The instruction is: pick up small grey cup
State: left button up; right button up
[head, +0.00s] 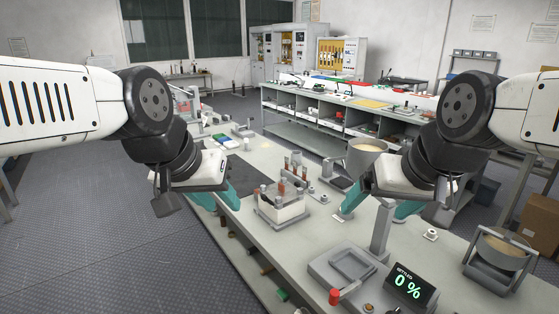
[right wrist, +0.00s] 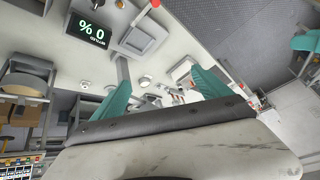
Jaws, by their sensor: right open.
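My right gripper (head: 370,215) is open, its two teal fingers well apart above the table beside a grey post. Its fingers also show apart and empty in the right wrist view (right wrist: 160,80). My left gripper (head: 224,203) has its teal fingers apart over the left edge of the table and holds nothing that I can see. Small grey round pieces (head: 324,198) stand on the table between the grippers, right of the fuse rack. They are too small for me to tell which is the small grey cup. A larger grey funnel-like bowl (head: 367,158) stands behind my right gripper.
A rack (head: 280,213) with several upright pieces stands mid-table. A grey square-dished device (head: 345,268) and a display reading 0 % (head: 407,287) sit at the front, near a red button (head: 334,297). A pan in a stand (head: 502,253) is at the right.

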aim_at(296, 158)
jog(key=j+z, duration=0.1)
jog(key=z, duration=0.15)
jog(key=i+j+z, duration=0.1)
jog(key=z, duration=0.15)
jog(key=i+j+z, duration=0.2)
jog(key=j, duration=0.3)
jog(key=j+z, duration=0.2)
jog(key=j, duration=0.25)
jog(key=i+j+z, duration=0.1)
jog(key=j, duration=0.65)
jog(key=i+j+z, duration=0.1)
jog(key=j, duration=0.7)
jog(key=i+j, duration=0.1)
jog(key=j, duration=0.7)
jog(key=i+j, duration=0.1)
jog(key=j, duration=0.25)
jog(key=i+j, duration=0.15)
jog(key=j, duration=0.2)
jog(key=i+j, duration=0.1)
jog(key=j, duration=0.25)
jog(key=i+j+z, duration=0.1)
jog(key=j, duration=0.25)
jog(key=i+l, duration=0.1)
jog(key=i, duration=0.1)
